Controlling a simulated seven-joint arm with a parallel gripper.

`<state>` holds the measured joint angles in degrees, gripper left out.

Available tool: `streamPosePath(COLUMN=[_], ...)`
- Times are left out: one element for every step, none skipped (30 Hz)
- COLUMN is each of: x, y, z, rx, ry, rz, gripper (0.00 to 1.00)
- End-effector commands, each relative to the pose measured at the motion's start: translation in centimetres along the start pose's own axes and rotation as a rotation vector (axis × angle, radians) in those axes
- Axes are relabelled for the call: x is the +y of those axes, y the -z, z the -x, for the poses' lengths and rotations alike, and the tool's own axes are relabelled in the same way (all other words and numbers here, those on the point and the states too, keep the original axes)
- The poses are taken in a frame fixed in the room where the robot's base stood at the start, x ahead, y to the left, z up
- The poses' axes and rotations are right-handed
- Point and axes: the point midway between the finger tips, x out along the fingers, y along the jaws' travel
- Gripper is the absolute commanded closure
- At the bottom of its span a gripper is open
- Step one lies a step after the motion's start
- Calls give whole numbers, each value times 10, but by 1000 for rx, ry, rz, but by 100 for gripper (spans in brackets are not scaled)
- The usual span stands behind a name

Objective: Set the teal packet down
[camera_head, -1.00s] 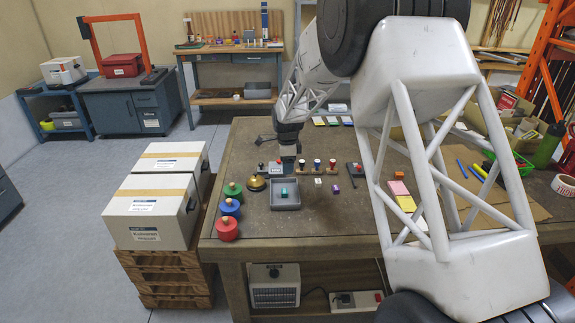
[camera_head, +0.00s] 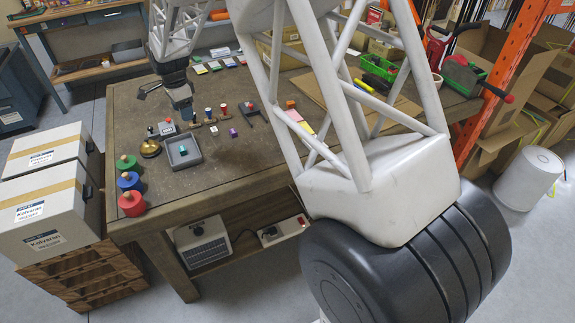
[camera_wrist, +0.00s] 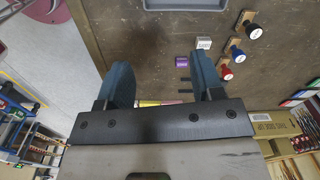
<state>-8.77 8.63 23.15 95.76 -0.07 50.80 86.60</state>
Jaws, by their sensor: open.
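A small teal block-like thing (camera_head: 183,150), probably the teal packet, lies inside the shallow grey tray (camera_head: 196,158) on the workbench. It is too small to make out in detail. My gripper (camera_head: 187,116) hangs just behind the tray, above the bench. In the wrist view my gripper (camera_wrist: 161,70) has its two blue fingers wide apart, with nothing held between them. The edge of the grey tray (camera_wrist: 186,5) shows at the top of the wrist view; the teal thing is out of that view.
Several stamps (camera_head: 209,114) stand behind and right of the tray, with a purple block (camera_head: 233,132) near them. A brass bell (camera_head: 150,148) stands left of the tray. Red (camera_head: 132,203), blue (camera_head: 129,181) and green (camera_head: 126,163) knobbed pieces line the left edge. Bench front is clear.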

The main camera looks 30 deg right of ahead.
Motion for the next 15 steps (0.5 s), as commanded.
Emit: streamPosePath(x=[13, 20, 30, 37, 45, 55, 63, 70, 81, 89, 97, 107, 116, 123, 135], y=[3, 5, 7, 8, 10, 11, 13, 14, 16, 17, 19, 20, 21, 22, 23], z=[14, 21, 30, 36, 42, 51, 57, 63, 70, 76, 81, 88, 93, 98, 104], rx=[1, 2, 3, 3, 4, 6, 7, 8, 10, 11, 13, 15, 17, 19, 21], ry=[8, 11, 16, 19, 22, 26, 30, 34, 37, 41, 43, 48, 50, 55, 58], rz=[31, 54, 83, 106, 127, 156, 178, 200, 229, 251, 273, 302, 324, 345, 375], gripper=[39, 39, 39, 39, 39, 39, 39, 39, 39, 39, 39, 39, 39, 39, 39])
